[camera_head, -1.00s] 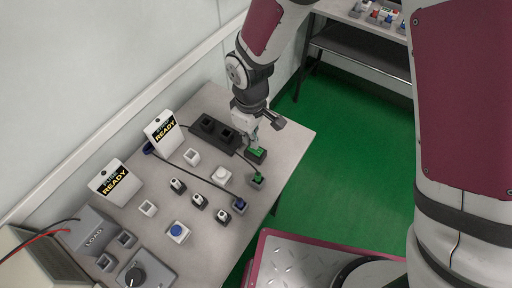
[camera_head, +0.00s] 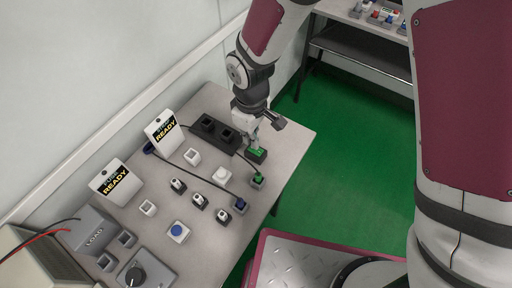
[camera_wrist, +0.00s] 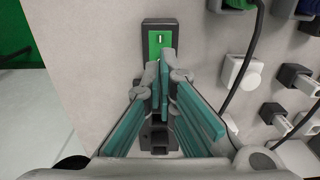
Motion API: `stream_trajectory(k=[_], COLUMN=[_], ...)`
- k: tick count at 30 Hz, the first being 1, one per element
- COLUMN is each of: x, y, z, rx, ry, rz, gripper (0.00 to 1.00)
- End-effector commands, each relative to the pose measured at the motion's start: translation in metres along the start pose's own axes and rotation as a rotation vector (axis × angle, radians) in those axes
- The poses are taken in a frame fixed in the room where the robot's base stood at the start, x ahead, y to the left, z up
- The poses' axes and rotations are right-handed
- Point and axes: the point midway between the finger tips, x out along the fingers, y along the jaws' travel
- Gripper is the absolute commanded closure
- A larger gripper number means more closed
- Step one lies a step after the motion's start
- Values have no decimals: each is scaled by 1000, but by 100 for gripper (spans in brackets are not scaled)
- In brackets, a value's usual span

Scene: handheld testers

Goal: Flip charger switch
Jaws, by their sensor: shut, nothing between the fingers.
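A black box with a green face (camera_head: 257,155) sits near the right edge of the bench, and I take it to be the charger switch. In the wrist view the green-faced box (camera_wrist: 159,39) shows a small pale mark at its middle. My gripper (camera_head: 253,140) points down just beside the box in the head view. In the wrist view its teal-padded fingers (camera_wrist: 160,75) are shut and empty, their tips overlapping the near end of the box. I cannot tell whether they touch it.
A black block with square sockets (camera_head: 215,134) stands left of my gripper. A smaller green-topped device (camera_head: 258,180) is nearby, with a dark cable. Several small switches, two READY signs (camera_head: 163,131) and a LOAD box (camera_head: 92,231) fill the bench. Green floor lies right.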

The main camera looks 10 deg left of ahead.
Motion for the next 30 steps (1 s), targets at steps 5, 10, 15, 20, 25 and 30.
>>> stream_trajectory(k=[5,10,15,20,25,30], x=[0,1,4,6,8,10], y=[0,0,0,0,0,0], z=[0,0,0,0,0,0], rx=[0,0,0,0,0,0], ry=[0,0,0,0,-1,-1], rz=[0,0,0,0,0,0], gripper=[100,100,100,100,100,100])
